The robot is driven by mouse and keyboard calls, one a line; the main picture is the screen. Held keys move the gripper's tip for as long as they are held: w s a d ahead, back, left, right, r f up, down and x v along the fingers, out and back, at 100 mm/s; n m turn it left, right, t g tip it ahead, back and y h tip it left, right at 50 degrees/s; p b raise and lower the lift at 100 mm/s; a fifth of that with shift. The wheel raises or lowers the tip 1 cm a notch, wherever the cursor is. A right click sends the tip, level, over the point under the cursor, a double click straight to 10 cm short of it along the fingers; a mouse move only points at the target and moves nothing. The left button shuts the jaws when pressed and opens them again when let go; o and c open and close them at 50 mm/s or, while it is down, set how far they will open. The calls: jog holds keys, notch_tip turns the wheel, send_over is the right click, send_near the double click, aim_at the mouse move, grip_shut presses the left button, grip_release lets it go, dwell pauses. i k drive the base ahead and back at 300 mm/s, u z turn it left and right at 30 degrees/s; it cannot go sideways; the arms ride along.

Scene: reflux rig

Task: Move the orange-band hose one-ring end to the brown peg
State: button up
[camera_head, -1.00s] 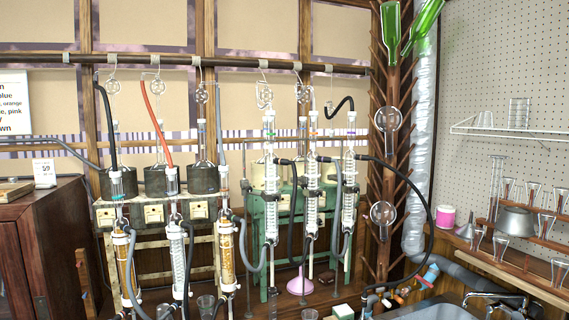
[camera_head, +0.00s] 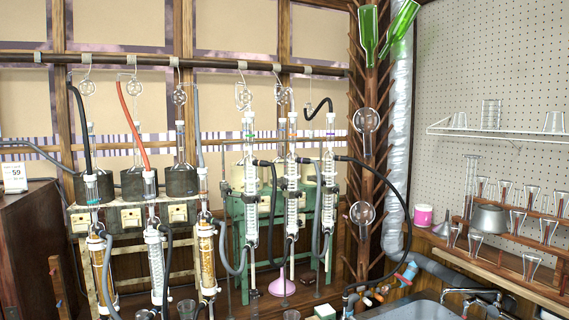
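My gripper is not in view. Three glass condensers stand at the centre on a green frame. A long black hose (camera_head: 408,210) arcs from the right condenser down to the sink. Small coloured fittings (camera_head: 372,298), some orange, sit at the sink's left end. I cannot tell which hose has the orange band, its ring marks, or which fitting is the brown peg.
A sink (camera_head: 420,309) with a tap (camera_head: 470,293) is at the lower right. A wooden drying rack (camera_head: 375,160) holds green bottles (camera_head: 368,35). Glassware fills the shelves at right. Three more condensers stand at left, with a red hose (camera_head: 131,118) above. A dark cabinet (camera_head: 25,250) is far left.

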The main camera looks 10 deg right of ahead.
aim_at(257, 162)
jog(key=k, duration=0.55)
jog(key=u, duration=0.6)
jog(key=i, duration=1.1)
jog(key=z, duration=0.25)
jog(key=i, duration=0.95)
jog(key=z, duration=0.7)
jog(key=i, duration=0.45)
jog(key=u, duration=0.1)
